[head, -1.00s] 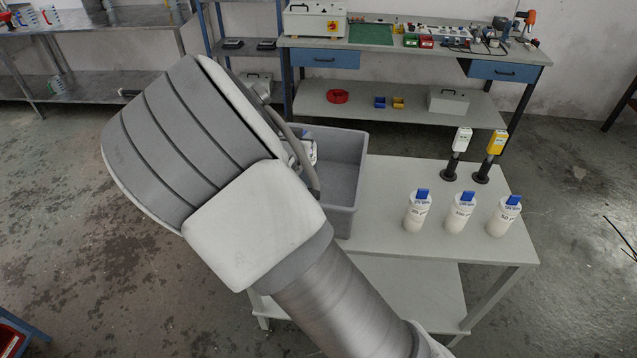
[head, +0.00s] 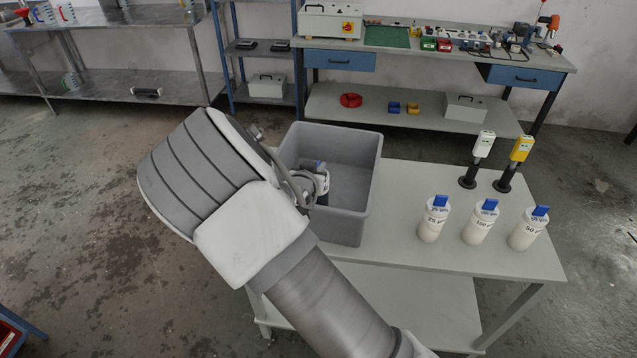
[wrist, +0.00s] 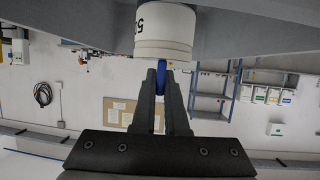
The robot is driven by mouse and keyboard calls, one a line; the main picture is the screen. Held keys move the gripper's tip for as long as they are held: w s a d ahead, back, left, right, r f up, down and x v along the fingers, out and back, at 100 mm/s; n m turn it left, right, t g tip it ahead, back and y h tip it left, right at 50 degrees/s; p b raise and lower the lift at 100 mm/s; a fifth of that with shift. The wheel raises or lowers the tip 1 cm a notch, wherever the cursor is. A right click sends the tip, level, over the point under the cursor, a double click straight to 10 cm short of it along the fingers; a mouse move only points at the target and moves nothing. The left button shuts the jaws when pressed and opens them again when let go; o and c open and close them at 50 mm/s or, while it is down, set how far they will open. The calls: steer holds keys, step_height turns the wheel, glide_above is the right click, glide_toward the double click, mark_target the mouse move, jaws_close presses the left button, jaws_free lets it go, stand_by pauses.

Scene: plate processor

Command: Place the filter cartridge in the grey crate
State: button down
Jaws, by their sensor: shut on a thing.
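My gripper (wrist: 161,75) is shut on the blue tab (wrist: 161,68) of a white filter cartridge (wrist: 165,30) in the wrist view. Its printed label is only partly visible there. In the head view, the held cartridge (head: 322,182) shows beside my wrist, within the outline of the grey crate (head: 362,150). My arm hides much of the gripper and the crate's left front. Whether the cartridge touches the crate floor cannot be told. The visible part of the crate's inside looks empty.
Three similar white cartridges with blue tabs (head: 433,220) (head: 480,222) (head: 528,229) stand on the table (head: 405,245) right of the crate. A white device (head: 483,146) and a yellow device (head: 521,150) stand on black posts behind them. A workbench (head: 430,55) is at the back.

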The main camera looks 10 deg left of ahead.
steer(key=shift+f, duration=2)
steer(key=shift+f, duration=0.25)
steer(key=c, duration=0.9)
jaws_free()
steer(key=shift+c, duration=0.2)
steer(key=shift+r, duration=0.1)
